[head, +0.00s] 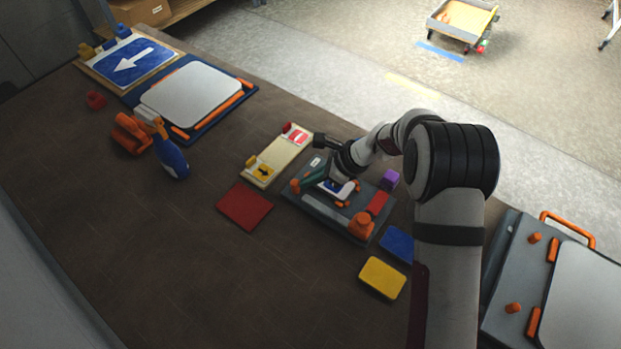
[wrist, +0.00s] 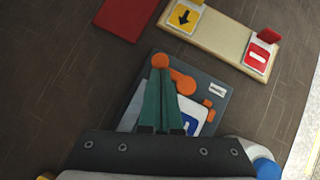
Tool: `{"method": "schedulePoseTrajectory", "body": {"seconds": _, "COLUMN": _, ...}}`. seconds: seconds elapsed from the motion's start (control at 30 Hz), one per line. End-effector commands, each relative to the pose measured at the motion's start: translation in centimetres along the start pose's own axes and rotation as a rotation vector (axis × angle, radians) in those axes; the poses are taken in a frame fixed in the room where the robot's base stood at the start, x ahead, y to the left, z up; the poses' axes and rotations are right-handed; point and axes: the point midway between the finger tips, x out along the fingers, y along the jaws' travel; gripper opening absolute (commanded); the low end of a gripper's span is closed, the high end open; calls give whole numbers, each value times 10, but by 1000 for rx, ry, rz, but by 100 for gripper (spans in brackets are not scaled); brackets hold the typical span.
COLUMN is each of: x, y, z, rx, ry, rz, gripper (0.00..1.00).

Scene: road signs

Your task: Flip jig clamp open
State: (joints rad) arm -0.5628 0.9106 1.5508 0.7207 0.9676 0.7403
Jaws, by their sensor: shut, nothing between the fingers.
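The grey jig (head: 325,212) lies on the brown table, with a blue-and-white sign (head: 338,189) on it, partly covered by my arm. In the wrist view the sign (wrist: 192,124) shows beside my fingers. An orange clamp (wrist: 182,82) with a round knob (wrist: 160,61) is at the jig's far end in that view. My gripper (wrist: 161,72) has its green fingers together and empty, tips right at the knob; contact is unclear. In the head view my gripper (head: 300,184) is low over the jig's left end. A larger orange part (head: 361,226) stands at the jig's front right corner.
A cream board (head: 277,157) with small signs lies behind the jig. Red (head: 245,206), yellow (head: 382,278) and blue (head: 397,246) plates lie nearby. A purple block (head: 390,179) is behind. A blue bottle (head: 170,155) stands left. The front left table is clear.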

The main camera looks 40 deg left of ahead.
Motion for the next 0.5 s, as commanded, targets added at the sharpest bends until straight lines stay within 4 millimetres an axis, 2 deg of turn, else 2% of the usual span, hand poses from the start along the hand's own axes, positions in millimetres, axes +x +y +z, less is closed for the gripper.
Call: {"method": "schedulePoseTrajectory", "body": {"seconds": 0.5, "x": 6, "y": 3, "z": 7, "rx": 149, "ry": 0, "rz": -115, "gripper": 0}}
